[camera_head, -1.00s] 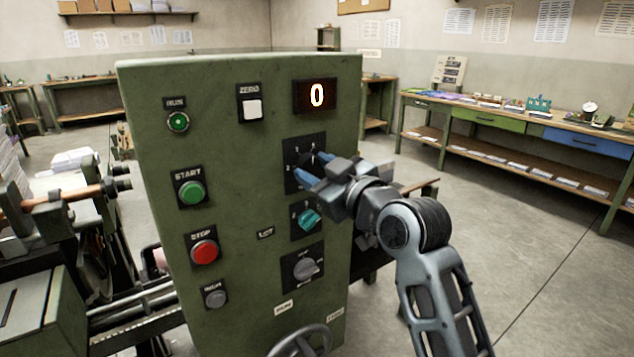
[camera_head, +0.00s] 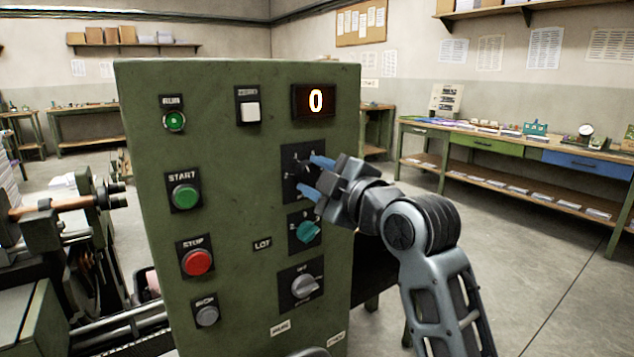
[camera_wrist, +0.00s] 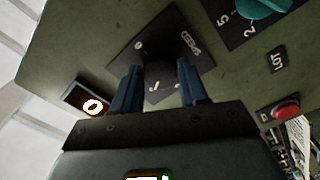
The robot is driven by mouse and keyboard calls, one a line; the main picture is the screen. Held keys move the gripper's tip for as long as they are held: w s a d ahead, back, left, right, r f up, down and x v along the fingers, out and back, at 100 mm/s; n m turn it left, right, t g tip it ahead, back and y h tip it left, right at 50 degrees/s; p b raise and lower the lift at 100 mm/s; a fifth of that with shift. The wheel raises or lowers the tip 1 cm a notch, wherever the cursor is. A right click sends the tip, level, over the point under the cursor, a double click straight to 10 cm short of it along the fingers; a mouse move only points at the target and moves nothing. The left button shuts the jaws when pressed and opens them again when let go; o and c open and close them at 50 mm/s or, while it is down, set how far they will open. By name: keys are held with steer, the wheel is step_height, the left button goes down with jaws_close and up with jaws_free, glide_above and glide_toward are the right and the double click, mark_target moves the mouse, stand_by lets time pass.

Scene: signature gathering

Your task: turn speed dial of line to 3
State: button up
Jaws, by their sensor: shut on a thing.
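The speed dial (camera_wrist: 158,78) is a dark knob on a black plate (camera_wrist: 147,38) marked SPEED, on the front of the green control cabinet (camera_head: 235,200). In the head view its plate (camera_head: 291,190) sits below the lit display (camera_head: 315,100), which reads 0. My gripper (camera_head: 314,176) has its two blue fingers on either side of the dial, one above the other in the head view, shut on it. The wrist view shows the fingers (camera_wrist: 160,72) flanking the knob. The fingers and shadow partly hide the dial's scale; I cannot tell its setting.
Just below is the teal lot dial (camera_head: 309,232), close under my gripper, and a grey selector (camera_head: 304,286) lower down. The green start button (camera_head: 185,197) and red stop button (camera_head: 198,262) are at left. A workbench (camera_head: 500,150) stands at the back right.

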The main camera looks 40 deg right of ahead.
stand_by(0.4)
steer(key=o, duration=1)
steer(key=shift+o, duration=0.2)
steer(key=s, duration=0.7)
steer(key=shift+s+b, duration=0.4)
steer(key=shift+b, duration=0.05)
